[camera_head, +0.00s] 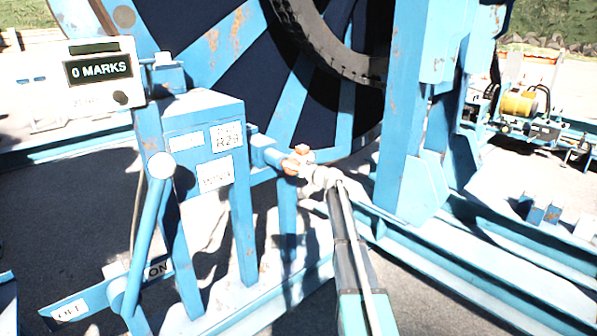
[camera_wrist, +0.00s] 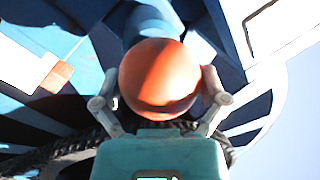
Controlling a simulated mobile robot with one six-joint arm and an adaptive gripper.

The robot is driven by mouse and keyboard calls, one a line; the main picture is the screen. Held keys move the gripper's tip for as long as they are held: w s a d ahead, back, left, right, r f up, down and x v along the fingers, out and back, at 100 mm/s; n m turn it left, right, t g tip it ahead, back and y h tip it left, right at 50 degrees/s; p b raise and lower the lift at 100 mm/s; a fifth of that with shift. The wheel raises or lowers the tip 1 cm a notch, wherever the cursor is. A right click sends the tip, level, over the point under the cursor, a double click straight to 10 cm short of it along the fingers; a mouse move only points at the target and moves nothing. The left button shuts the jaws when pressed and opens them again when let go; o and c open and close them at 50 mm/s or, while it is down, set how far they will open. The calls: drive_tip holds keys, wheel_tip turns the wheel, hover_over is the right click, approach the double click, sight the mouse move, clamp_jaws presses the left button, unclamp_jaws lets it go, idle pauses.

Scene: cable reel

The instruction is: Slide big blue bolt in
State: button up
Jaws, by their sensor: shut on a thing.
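A round orange knob (camera_wrist: 160,78) fills the middle of the wrist view, with a blue shaft (camera_wrist: 195,35) behind it; I take these as the big blue bolt. My gripper (camera_head: 310,173) is shut on the knob, with one finger on each side. In the head view the orange end (camera_head: 291,166) shows at my fingertips, beside the blue cabinet on the reel frame. How deep the shaft sits is hidden.
The blue cabinet (camera_head: 196,125) carries white labels, and a display box (camera_head: 100,72) reads "0 MARKS". A blue lever (camera_head: 147,240) stands at left. The large reel (camera_head: 235,45) is behind, and a blue upright (camera_head: 405,130) is right of my arm.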

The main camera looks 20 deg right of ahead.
sight(282, 162)
drive_tip(key=x, duration=0.4)
drive_tip(key=d+x, duration=0.1)
drive_tip(key=x, duration=0.1)
drive_tip(key=shift+w, duration=0.3)
drive_tip(key=o, duration=1)
drive_tip(key=shift+w, duration=0.1)
drive_tip(key=shift+c, duration=0.2)
drive_tip(key=shift+s+d, duration=0.1)
drive_tip(key=shift+s, duration=0.1)
drive_tip(key=v, duration=1.1)
drive_tip(key=shift+s+d, duration=0.2)
drive_tip(key=shift+s, duration=0.15)
